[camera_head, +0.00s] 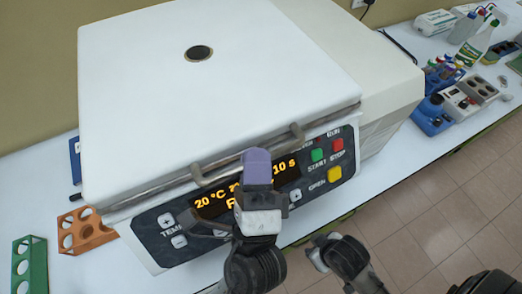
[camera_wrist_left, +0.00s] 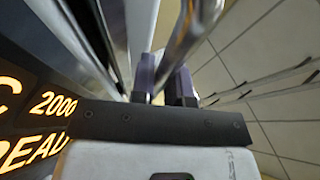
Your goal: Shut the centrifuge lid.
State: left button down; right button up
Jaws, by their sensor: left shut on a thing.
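The centrifuge (camera_head: 388,85) has a broad white lid (camera_head: 150,85) with a dark round window, lying over its top. I cannot tell whether a thin gap is left at the front edge. A grey bar handle (camera_head: 215,174) runs along the lid's front edge, above the control panel. My left gripper (camera_head: 257,158) has its purple fingers at the middle of this handle and is shut on it. In the left wrist view the fingers (camera_wrist_left: 163,82) are close by the shiny handle bar (camera_wrist_left: 188,38). Dark arm parts of mine show at lower right, but no right fingers are visible.
The panel display (camera_head: 213,202) is lit. An orange rack (camera_head: 84,231) and a green rack (camera_head: 28,262) stand left of the centrifuge. To the right are blue holders (camera_head: 432,117), bottles and a spray bottle (camera_head: 476,42). Open floor (camera_head: 430,215) lies in front of the bench.

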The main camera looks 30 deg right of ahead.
pick_arm(q)
jog(key=shift+w+f, duration=0.25)
jog(key=shift+f, duration=0.35)
jog(key=shift+d+f, duration=0.1)
jog(key=c, duration=1.4)
grip_release()
jog(key=shift+s, duration=0.1)
jog(key=shift+s+a+f, duration=0.2)
jog(key=shift+s+a, duration=0.05)
jog(key=shift+s, duration=0.05)
jog(key=b+v, duration=0.1)
jog(key=v, duration=0.7)
jog(key=b+v, duration=0.1)
jog(key=v, duration=0.4)
jog(key=shift+s+r+b, duration=0.2)
jog(key=shift+r+b, duration=0.15)
jog(key=shift+r, duration=0.05)
